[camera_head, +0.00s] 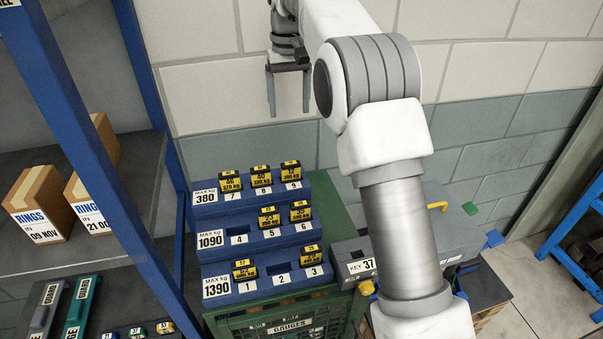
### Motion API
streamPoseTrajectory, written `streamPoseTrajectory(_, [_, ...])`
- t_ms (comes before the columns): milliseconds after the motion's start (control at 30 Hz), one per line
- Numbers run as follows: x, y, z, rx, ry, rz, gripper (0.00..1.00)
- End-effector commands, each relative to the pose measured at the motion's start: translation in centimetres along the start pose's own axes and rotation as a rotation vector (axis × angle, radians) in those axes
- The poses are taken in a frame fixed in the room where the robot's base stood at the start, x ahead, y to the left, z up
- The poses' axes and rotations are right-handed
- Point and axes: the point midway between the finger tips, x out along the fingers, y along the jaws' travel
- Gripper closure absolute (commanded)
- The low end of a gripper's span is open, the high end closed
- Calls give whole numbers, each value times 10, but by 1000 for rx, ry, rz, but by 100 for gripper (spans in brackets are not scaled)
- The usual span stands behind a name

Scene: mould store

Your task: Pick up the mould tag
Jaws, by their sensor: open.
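Several yellow-and-black mould tags stand in a stepped blue rack (217,241) at the centre. The top step holds one tag (231,183) in slot 7, one (261,178) in slot 8 and one (291,172) in slot 9. The middle step has tags in slots 5 (269,218) and 6 (300,213); slot 4 looks empty. The bottom step has tags in slots 1 (244,271) and 3 (311,256); slot 2 looks empty. My gripper (289,108) is open, empty, pointing down, and appears above the rack against the wall.
The rack sits on a green crate (283,322) labelled GAUGES. A grey mould block with a "KEY 37" label (361,266) is to its right, partly behind my arm. A blue-framed shelf (60,110) with RINGS boxes (38,205) stands left. A blue frame (575,235) is far right.

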Motion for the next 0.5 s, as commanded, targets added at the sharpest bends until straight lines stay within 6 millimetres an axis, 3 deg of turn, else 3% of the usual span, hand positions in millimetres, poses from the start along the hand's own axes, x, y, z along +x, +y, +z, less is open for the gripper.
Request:
streamPoseTrajectory(267, [22, -4, -5, -6, -15, 1, 20])
streamPoseTrajectory(500, [70, -4, -4, -6, -17, 1, 20])
